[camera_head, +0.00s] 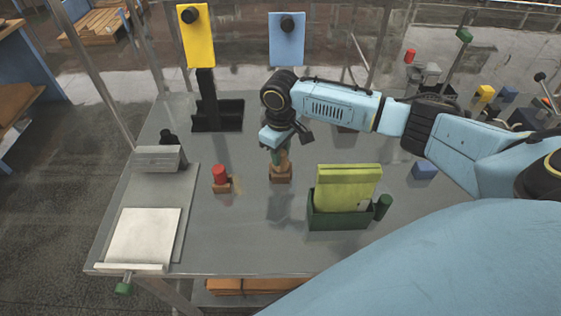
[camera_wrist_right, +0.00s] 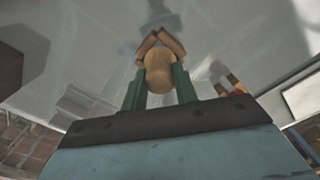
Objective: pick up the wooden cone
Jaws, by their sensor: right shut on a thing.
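The wooden cone (camera_wrist_right: 158,72) shows in the right wrist view as a tan, rounded wooden piece between the two green fingers of my right gripper (camera_wrist_right: 160,88). The gripper is shut on it. In the head view my right gripper (camera_head: 279,157) points down over the table, and a small brown wooden block (camera_head: 281,173) shows just below the fingers. The hand covers most of the cone there. I cannot tell whether the cone touches the block. My left gripper is in neither view.
A red cylinder (camera_head: 220,173) stands on a small wooden base to the left. A green holder (camera_head: 338,220) with yellow-green plates stands front right, with a dark green cylinder (camera_head: 383,207) beside it. A grey device with a white plate (camera_head: 143,237) is at left. Yellow (camera_head: 196,40) and blue (camera_head: 287,45) panels stand behind.

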